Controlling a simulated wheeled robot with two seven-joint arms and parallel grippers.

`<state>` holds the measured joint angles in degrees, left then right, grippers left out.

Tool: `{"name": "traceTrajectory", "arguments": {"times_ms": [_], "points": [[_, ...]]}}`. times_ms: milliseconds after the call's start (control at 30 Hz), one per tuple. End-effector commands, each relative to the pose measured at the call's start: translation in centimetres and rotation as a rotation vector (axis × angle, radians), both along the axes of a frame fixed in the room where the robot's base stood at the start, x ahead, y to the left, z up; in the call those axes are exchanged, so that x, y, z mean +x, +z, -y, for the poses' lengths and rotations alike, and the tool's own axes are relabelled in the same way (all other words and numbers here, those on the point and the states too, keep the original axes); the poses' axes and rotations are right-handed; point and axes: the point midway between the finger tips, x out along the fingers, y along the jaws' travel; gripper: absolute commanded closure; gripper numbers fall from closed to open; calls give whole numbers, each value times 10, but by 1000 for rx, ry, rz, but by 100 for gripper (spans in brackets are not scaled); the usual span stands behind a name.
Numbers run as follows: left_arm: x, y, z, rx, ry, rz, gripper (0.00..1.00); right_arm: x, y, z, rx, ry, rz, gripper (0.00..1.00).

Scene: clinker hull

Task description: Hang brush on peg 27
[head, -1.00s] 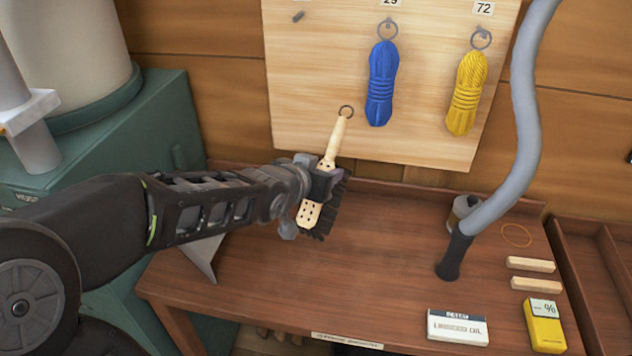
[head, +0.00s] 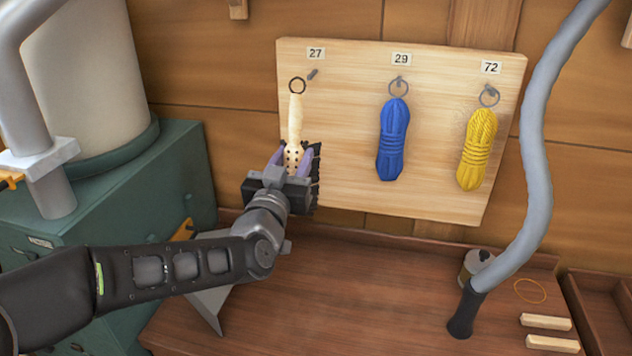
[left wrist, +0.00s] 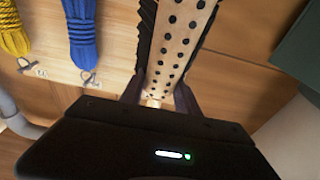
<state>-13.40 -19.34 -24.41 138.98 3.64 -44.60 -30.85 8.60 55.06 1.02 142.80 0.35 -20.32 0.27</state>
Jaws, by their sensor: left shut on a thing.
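The brush (head: 295,125) has a pale wooden handle, dark bristles on its right side and a dark ring (head: 297,86) at its top. My left gripper (head: 290,165) is shut on the brush's perforated head and holds it upright, ring up, before the pegboard (head: 350,130). Peg 27 (head: 313,74) is a bare grey peg under the "27" label (head: 316,54). The ring shows just left of and slightly below the peg, apart from it; the depth gap is unclear. In the left wrist view the brush (left wrist: 180,40) runs between the fingers. My right gripper is not in view.
A blue rope bundle (head: 393,140) hangs under label 29 and a yellow one (head: 478,150) under label 72. A grey hose (head: 535,150) rises at the right. A green cabinet (head: 180,175) stands left of the brown bench (head: 370,300).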

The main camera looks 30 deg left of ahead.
Motion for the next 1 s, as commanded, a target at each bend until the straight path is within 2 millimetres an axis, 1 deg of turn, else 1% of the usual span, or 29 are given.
{"name": "traceTrajectory", "arguments": {"times_ms": [233,667,1000], "points": [[0,0,0,18,1,56,100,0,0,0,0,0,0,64],[1,0,0,18,-1,56,100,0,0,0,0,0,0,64],[14,-2,-3,18,-2,56,100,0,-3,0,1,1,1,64]]}}
